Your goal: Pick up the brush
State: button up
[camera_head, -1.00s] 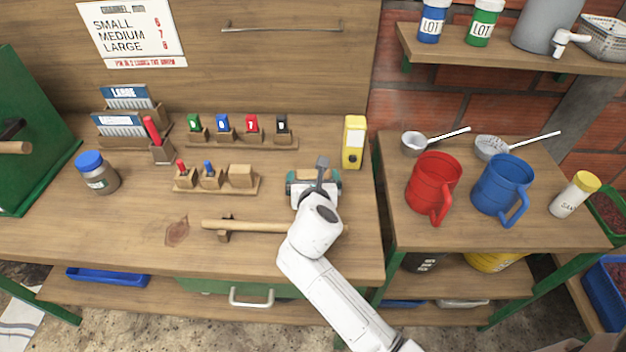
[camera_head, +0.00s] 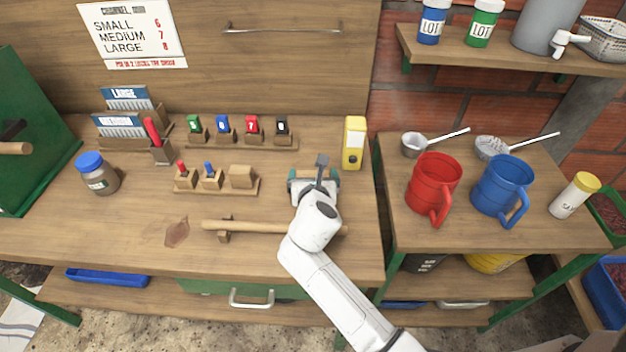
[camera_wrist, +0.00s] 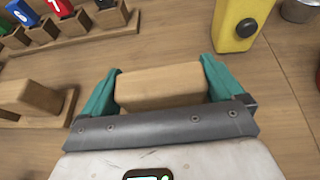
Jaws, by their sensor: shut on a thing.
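My gripper (camera_head: 313,184) is over the right part of the wooden bench. In the wrist view, its two teal fingers stand on either side of a wooden block (camera_wrist: 160,88) and are shut on it. The block appears to be the brush's wooden body; no bristles show. I cannot tell whether it still touches the bench. My wrist hides much of it in the head view.
A yellow box (camera_head: 354,143) stands close at the right, also in the wrist view (camera_wrist: 240,22). A wooden rack (camera_head: 217,186) with coloured pieces is at the left. A long wooden rod (camera_head: 255,227) lies in front, partly behind my arm.

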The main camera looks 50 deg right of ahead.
aim_at(312, 173)
jog(key=shift+r, duration=0.1)
jog(key=shift+r, duration=0.5)
notch_tip(312, 173, up, 3)
jog(key=shift+w+a+f, duration=0.1)
jog(key=shift+f, duration=0.1)
jog(key=w+a+r, duration=0.5)
jog(key=a+r, duration=0.4)
jog(key=a, duration=0.3)
jog(key=shift+a+r, duration=0.15)
jog(key=shift+a, duration=0.25)
jog(key=o, duration=0.6)
jog(key=c, duration=0.4)
